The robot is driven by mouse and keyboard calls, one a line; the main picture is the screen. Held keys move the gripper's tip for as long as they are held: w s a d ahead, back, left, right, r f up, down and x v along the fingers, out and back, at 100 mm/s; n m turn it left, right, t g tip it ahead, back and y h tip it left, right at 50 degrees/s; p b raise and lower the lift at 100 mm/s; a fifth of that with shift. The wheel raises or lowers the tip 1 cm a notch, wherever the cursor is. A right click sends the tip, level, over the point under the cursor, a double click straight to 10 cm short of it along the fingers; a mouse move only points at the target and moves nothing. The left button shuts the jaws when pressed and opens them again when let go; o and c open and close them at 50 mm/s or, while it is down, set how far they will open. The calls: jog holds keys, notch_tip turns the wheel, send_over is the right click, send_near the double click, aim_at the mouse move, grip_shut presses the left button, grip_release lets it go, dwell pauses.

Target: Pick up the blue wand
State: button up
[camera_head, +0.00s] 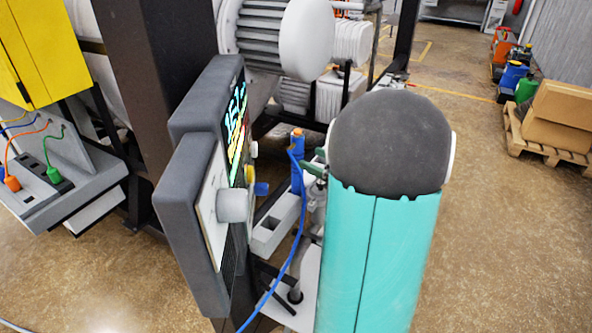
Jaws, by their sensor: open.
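The blue wand (297,176) stands about upright near the middle of the picture, just right of the dark panel with the screen. It has an orange part near its top. A blue cable (297,250) loops from its upper end down toward the bottom of the picture. A light grey block-like holder (272,227) is by its lower end; I cannot tell whether the wand sits in it. My teal arm with its dark rounded joint fills the space right of the wand. My gripper does not show.
The dark control panel (190,215) with a knob (234,206) stands close on the wand's left. A dark green part (313,170) is close on its right. Furnace machinery (300,40) is behind. Boxes on a pallet (560,112) stand far right; the floor before them is clear.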

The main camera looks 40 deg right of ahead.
aim_at(297, 154)
jog(key=w, duration=0.3)
jog(key=w+a, duration=0.1)
jog(key=w, duration=0.1)
jog(key=shift+w+a+f, duration=0.2)
jog(key=shift+w, duration=0.2)
grip_shut()
